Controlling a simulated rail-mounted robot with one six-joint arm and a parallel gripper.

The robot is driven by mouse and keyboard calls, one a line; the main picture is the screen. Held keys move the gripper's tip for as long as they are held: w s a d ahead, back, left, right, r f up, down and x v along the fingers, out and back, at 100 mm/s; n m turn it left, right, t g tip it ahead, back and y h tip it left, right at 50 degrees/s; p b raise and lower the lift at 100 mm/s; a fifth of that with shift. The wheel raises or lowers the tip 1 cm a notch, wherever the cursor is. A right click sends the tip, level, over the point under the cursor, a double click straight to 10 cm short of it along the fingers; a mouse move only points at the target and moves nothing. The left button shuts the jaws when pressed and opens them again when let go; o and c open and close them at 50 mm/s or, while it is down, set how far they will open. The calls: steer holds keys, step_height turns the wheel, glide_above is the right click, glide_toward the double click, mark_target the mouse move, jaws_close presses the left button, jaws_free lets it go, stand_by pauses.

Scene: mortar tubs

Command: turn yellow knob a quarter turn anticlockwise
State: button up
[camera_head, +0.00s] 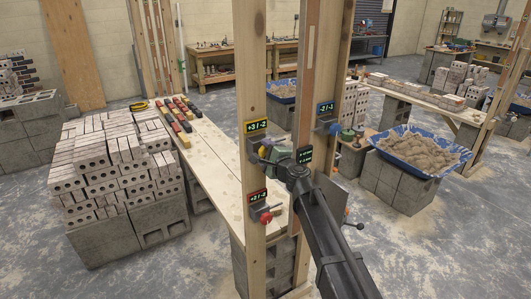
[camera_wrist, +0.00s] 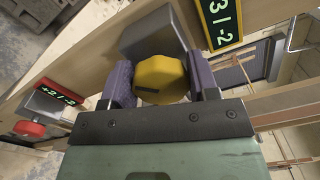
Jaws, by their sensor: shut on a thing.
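The yellow knob (camera_wrist: 160,78) sits on a grey mount (camera_wrist: 150,35) in the wrist view. A short dark mark (camera_wrist: 147,91) lies nearly level on the lower left of its face. My gripper (camera_wrist: 162,82) has one purple finger at each side of the knob and is shut on it. In the head view my gripper (camera_head: 266,152) reaches the front wooden post (camera_head: 250,85), below the yellow-framed display (camera_head: 257,126). The knob is mostly hidden there by my gripper. The yellow-framed display also shows in the wrist view (camera_wrist: 222,20).
Below on the same post are a red-framed display (camera_head: 258,196) and a red knob (camera_head: 266,217). To the right are a blue-framed display (camera_head: 325,107) with a blue knob (camera_head: 335,129). A blue tub of mortar (camera_head: 420,148) stands on blocks, and stacked bricks (camera_head: 115,165) stand left.

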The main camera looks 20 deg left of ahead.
steer(key=n, duration=0.4)
steer(key=shift+f+n, duration=0.1)
steer(key=shift+n, duration=0.2)
steer(key=n, duration=0.4)
steer(key=shift+n, duration=0.3)
steer(key=o, duration=0.9)
steer(key=v, duration=1)
steer(key=shift+s+d, duration=0.3)
